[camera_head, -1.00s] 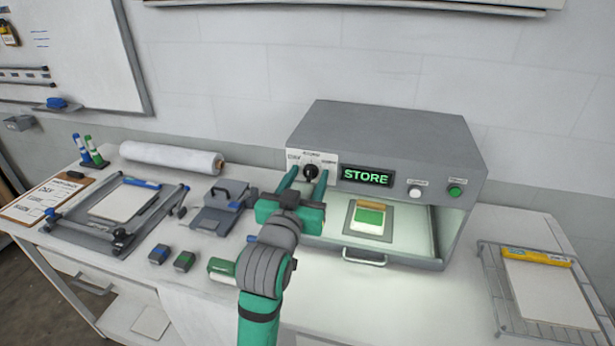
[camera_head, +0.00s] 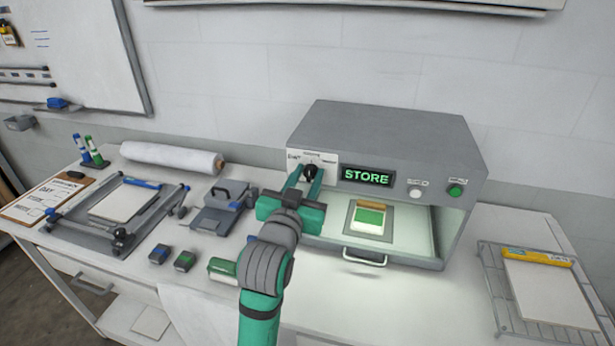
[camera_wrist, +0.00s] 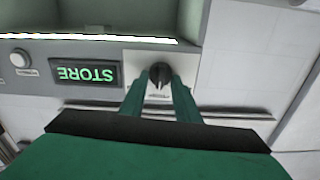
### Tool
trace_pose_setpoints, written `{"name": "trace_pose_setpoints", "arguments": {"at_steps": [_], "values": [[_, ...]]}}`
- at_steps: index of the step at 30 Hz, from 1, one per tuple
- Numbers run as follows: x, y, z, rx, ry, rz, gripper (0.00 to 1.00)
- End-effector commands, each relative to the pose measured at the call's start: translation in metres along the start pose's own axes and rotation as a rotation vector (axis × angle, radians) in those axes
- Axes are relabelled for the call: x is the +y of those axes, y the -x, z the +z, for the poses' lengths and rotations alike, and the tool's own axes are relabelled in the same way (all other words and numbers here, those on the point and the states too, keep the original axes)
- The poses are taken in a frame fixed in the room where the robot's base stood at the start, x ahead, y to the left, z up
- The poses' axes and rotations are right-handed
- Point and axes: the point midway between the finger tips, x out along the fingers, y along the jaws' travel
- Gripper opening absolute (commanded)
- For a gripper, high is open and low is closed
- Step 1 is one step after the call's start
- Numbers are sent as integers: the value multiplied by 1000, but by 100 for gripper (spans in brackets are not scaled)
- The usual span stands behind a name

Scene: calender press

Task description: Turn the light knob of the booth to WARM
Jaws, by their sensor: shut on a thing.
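The grey light booth (camera_head: 400,140) stands on the bench with a lit interior. Its black light knob (camera_head: 310,171) sits on a white label plate (camera_head: 330,160) at the left of the front panel. The knob also shows in the wrist view (camera_wrist: 160,76). My gripper (camera_head: 311,177) is shut on the knob, with one green finger on each side; its fingertips also show in the wrist view (camera_wrist: 160,82). The display (camera_head: 367,176) reads STORE in green. The small labels around the knob are too blurred to tell the pointer's setting.
A white button (camera_head: 415,192) and a green button (camera_head: 455,190) are right of the display. A sample card (camera_head: 369,217) lies inside the booth above a front handle (camera_head: 364,256). A wire rack (camera_head: 490,290) stands right; a grey device (camera_head: 220,212) stands left of my arm.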

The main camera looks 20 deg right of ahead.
Motion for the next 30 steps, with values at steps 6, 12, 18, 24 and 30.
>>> {"name": "trace_pose_setpoints", "arguments": {"at_steps": [6, 12, 18, 24, 30], "values": [[2, 0, 0, 1, -158, 1, 7], [3, 0, 0, 0, -347, 1, 7], [5, 0, 1, 0, -537, 3, 7], [5, 0, 2, 0, -708, 1, 7], [6, 0, 2, 0, -842, 1, 7]]}}
